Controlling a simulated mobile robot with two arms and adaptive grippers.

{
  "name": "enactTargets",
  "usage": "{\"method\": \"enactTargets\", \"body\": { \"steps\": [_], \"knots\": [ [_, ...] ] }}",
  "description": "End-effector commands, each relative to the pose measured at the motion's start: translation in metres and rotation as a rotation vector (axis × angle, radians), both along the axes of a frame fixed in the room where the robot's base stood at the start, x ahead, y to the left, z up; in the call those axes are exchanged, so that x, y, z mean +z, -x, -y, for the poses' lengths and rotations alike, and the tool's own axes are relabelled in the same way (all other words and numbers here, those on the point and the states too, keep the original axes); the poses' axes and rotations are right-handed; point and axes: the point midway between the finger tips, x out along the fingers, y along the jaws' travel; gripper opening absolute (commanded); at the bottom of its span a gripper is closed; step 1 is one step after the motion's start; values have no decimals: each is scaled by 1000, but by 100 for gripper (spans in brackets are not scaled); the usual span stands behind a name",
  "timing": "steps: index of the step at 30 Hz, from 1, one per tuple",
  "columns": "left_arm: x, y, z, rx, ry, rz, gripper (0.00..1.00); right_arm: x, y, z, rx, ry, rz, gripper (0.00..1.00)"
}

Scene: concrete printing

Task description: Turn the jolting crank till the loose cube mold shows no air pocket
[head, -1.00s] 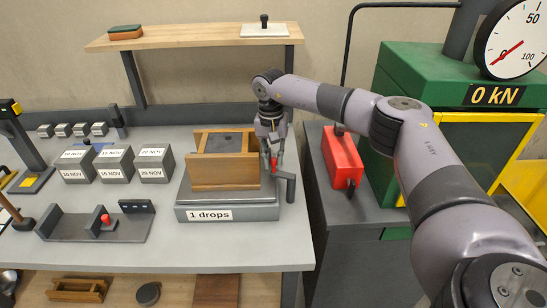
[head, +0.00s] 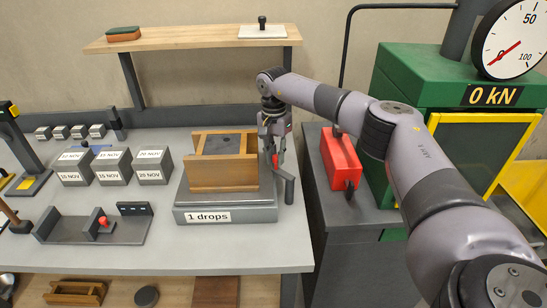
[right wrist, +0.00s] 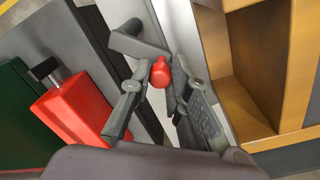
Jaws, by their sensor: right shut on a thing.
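The wooden cube mold (head: 222,176) stands on the grey jolting table (head: 222,199), whose label (head: 208,217) reads "1 drops". Dark grey material (head: 228,144) shows in its open top. Whether it has an air pocket is too small to tell. The dark crank (head: 288,188) is at the table's right side and has a red handle (right wrist: 161,73). My right gripper (head: 273,155) is shut on this handle. In the right wrist view my right gripper's fingers (right wrist: 168,80) stand on both sides of the red handle. My left gripper is not in view.
A red box (head: 340,160) stands close to the right of my right gripper, beside the green press (head: 400,135) reading 0 kN. Several dated grey cubes (head: 113,167) and a dark tray-like fixture (head: 70,230) are at the left. A shelf (head: 195,40) is behind.

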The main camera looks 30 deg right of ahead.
Motion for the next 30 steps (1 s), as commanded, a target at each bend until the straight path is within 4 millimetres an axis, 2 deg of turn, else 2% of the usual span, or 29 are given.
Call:
{"method": "enactTargets", "body": {
  "steps": [14, 30],
  "knots": [
    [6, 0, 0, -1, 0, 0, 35, 2, -2, 26, -456, 0, 4, 0],
    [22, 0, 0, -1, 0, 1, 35, 3, 11, 53, -970, 1, 6, 0]
  ]
}}
